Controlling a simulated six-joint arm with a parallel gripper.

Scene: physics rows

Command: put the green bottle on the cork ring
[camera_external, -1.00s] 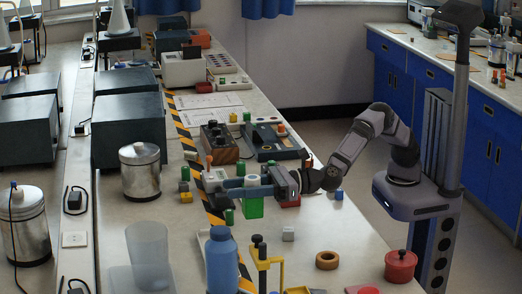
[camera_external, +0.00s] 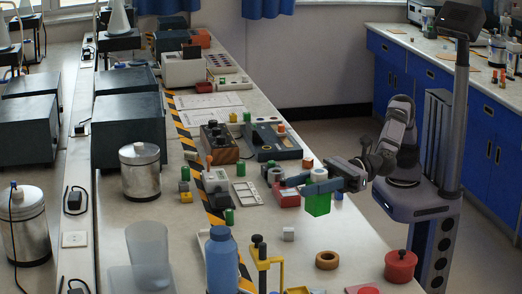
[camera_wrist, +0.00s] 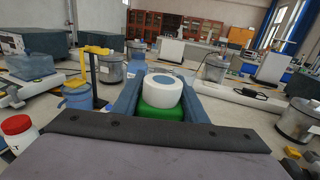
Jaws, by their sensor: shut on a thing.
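The green bottle (camera_external: 318,205), a squat green body with a white cap, is held between the fingers of my gripper (camera_external: 302,183). It is slightly tilted in the external view and seems to be off the table. In the wrist view the white cap (camera_wrist: 163,90) and part of the green body (camera_wrist: 162,113) show between the two blue-grey fingers. The cork ring (camera_external: 327,260), a brown ring with a dark hole, lies flat near the table's right edge. It is nearer the external camera than the bottle, apart from it, with nothing on it.
A small grey cube (camera_external: 289,233) lies between bottle and ring, a little left. A red lidded pot (camera_external: 400,266) stands right of the ring. A yellow stand (camera_external: 262,264) and blue bottle (camera_external: 221,262) stand to its left. A red block (camera_external: 287,199) is close to my gripper.

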